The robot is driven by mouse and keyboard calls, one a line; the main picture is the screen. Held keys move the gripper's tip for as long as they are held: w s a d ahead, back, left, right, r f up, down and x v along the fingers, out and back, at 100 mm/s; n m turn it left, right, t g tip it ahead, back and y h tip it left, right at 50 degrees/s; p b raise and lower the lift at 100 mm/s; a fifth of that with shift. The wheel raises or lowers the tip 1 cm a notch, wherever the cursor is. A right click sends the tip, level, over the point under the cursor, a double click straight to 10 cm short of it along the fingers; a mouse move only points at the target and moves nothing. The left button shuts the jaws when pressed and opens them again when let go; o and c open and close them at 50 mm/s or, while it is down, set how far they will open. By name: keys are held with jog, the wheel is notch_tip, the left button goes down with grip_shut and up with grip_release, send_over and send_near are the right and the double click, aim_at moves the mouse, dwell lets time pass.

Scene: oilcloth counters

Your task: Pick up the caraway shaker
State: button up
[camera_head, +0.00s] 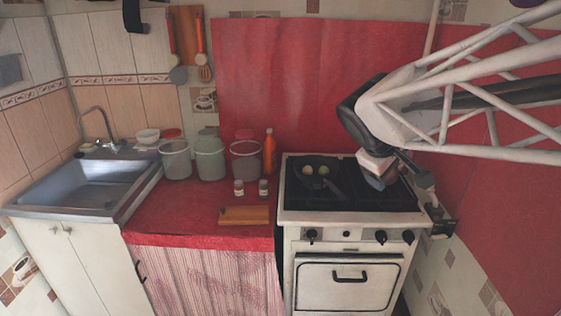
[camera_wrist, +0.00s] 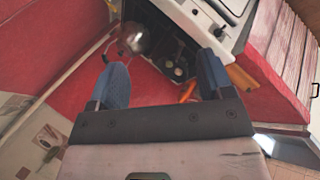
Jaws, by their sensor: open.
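Two small shakers with pale labels stand side by side on the red counter in the head view, a left one (camera_head: 239,188) and a right one (camera_head: 263,188). Their labels are too small to read, so I cannot tell which is the caraway shaker. I cannot make out either shaker in the wrist view. My gripper (camera_head: 386,182) is over the right part of the stove, to the right of both shakers and well apart from them. In the wrist view my gripper (camera_wrist: 163,68) has its two blue fingers spread with nothing held between them.
The stove (camera_head: 350,222) carries a dark pan (camera_head: 318,172) with egg-like contents. A wooden board (camera_head: 244,215) lies in front of the shakers. An orange bottle (camera_head: 269,152) and several canisters (camera_head: 210,157) stand behind. The sink (camera_head: 85,185) is left. Red counter left of the shakers is clear.

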jog(key=w+a+f+n+t+h, duration=0.1)
jog(key=w+a+f+n, duration=0.15)
jog(key=w, duration=0.55)
jog(key=w+a+f+n+h, duration=0.15)
jog(key=w+n, duration=0.25)
jog(key=w, duration=0.5)
jog(key=n+t+y, duration=0.2)
jog(key=n+t, duration=0.3)
jog(key=n, duration=0.8)
send_over(262, 190)
jog(key=s+d, duration=1)
jog(key=s, duration=0.1)
notch_tip(262, 190, down, 20)
jog(key=w+a+f+n, duration=0.2)
jog(key=a+f, duration=0.1)
jog(key=f, duration=0.2)
jog(key=w+a+f+n+t+y, duration=0.1)
jog(key=w+a+f+n, duration=0.1)
jog(key=a+f, duration=0.2)
jog(key=w+a+f+n+y, duration=0.1)
jog(key=w+a+f+n, duration=0.1)
jog(key=a+f, duration=0.2)
notch_tip(262, 190, down, 2)
jog(key=shift+a+f+n+t+y, duration=0.15)
jog(key=shift+n+t+y, duration=0.1)
jog(key=shift+n+t, duration=0.15)
jog(key=shift+w, duration=0.1)
jog(key=shift+x, duration=1.2)
jog(key=shift+x, duration=2.55)
